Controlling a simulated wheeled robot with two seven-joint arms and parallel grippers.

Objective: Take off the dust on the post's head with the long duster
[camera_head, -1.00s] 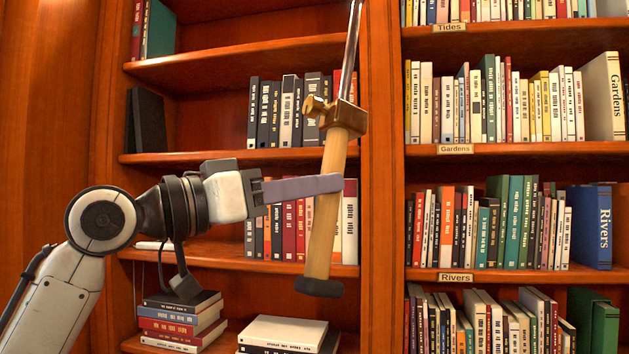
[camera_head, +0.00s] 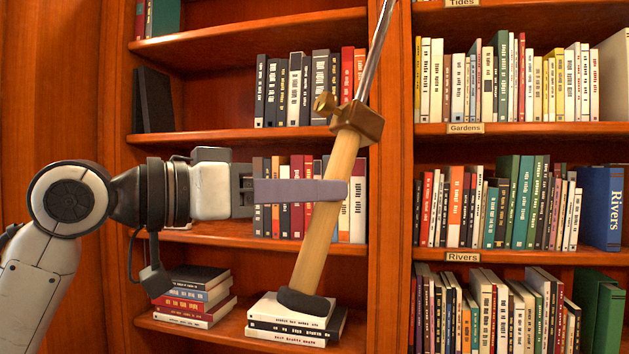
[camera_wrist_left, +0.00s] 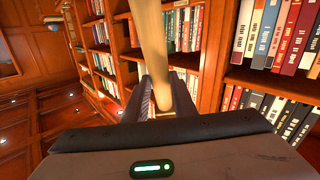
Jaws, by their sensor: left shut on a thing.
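My left gripper (camera_head: 335,191) is shut on the wooden handle of the long duster (camera_head: 325,220). The handle has a dark end cap at the bottom, a brass clamp with a knob at its top, and a metal rod rising from it out of the picture. The duster leans with its top to the right. In the left wrist view the pale handle (camera_wrist_left: 152,45) stands between the gripper's fingers (camera_wrist_left: 155,97). The duster's head, the post and the dust are out of view. My right gripper is not in view.
A wooden bookcase (camera_head: 392,200) fills the view behind the duster, its shelves full of books. Stacked books (camera_head: 290,325) lie low behind the handle's end cap, and another stack (camera_head: 195,298) lies to the left. Shelf labels such as Rivers (camera_head: 462,257) mark the right bay.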

